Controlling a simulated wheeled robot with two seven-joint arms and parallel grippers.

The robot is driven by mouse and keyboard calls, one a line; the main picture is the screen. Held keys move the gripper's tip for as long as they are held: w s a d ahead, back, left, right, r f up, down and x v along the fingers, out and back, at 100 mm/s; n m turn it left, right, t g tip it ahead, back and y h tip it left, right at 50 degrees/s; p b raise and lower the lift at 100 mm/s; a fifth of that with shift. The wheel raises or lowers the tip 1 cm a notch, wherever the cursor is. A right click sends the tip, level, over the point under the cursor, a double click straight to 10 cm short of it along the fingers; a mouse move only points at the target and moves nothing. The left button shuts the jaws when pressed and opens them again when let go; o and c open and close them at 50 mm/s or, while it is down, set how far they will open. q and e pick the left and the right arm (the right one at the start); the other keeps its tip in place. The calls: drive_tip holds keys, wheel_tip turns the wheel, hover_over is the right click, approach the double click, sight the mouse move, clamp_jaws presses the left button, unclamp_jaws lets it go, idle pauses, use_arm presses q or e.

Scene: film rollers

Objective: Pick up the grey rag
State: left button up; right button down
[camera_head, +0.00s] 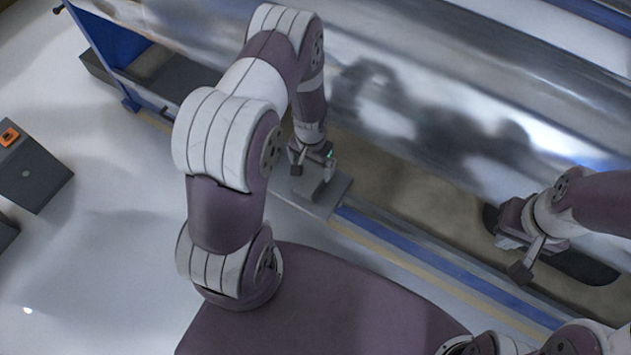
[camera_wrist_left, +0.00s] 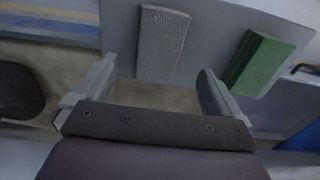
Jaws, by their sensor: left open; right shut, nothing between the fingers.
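The grey rag (camera_wrist_left: 163,44) is a textured block-like piece lying on a grey shelf (camera_wrist_left: 214,38) in the left wrist view. My left gripper (camera_wrist_left: 155,70) is open, with a finger on either side of the rag's near end in that view; I cannot tell whether they touch it. In the head view my left gripper (camera_head: 312,164) is over the small grey shelf (camera_head: 332,202), and I cannot make out the rag there. My right gripper (camera_head: 527,262) is shut and empty at the right, away from the shelf.
A green block (camera_wrist_left: 256,64) lies to the right of the rag on the same shelf. A large shiny film roller (camera_head: 450,85) runs behind the shelf. A blue rail (camera_head: 425,262) runs along the front. A dark box (camera_head: 36,165) stands at the far left on open floor.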

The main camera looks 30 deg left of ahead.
sight(312, 178)
use_arm(q)
drive_tip(key=shift+w+d+f, duration=0.1)
drive_tip(key=shift+d+f, duration=0.05)
drive_tip(key=shift+f, duration=0.45)
drive_tip(key=f, duration=0.3)
drive_tip(key=f+b, duration=0.1)
drive_tip(key=f, duration=0.1)
drive_tip(key=shift+s+f, duration=0.15)
drive_tip(key=shift+s, duration=0.2)
drive_tip(key=shift+c, duration=0.3)
drive_tip(key=c, duration=1)
wheel_tip(312, 178, up, 4)
drive_tip(key=shift+r+p, duration=0.1)
drive_tip(key=shift+p, duration=0.45)
drive_tip(key=s+d+r, duration=0.2)
drive_tip(key=d, duration=0.1)
drive_tip(key=s+d+r+p, duration=0.1)
drive_tip(key=s+d+r, duration=0.1)
drive_tip(key=d, duration=0.1)
drive_tip(key=s+d+r+p, duration=0.1)
drive_tip(key=s+d+r, duration=0.2)
drive_tip(key=shift+d, duration=0.3)
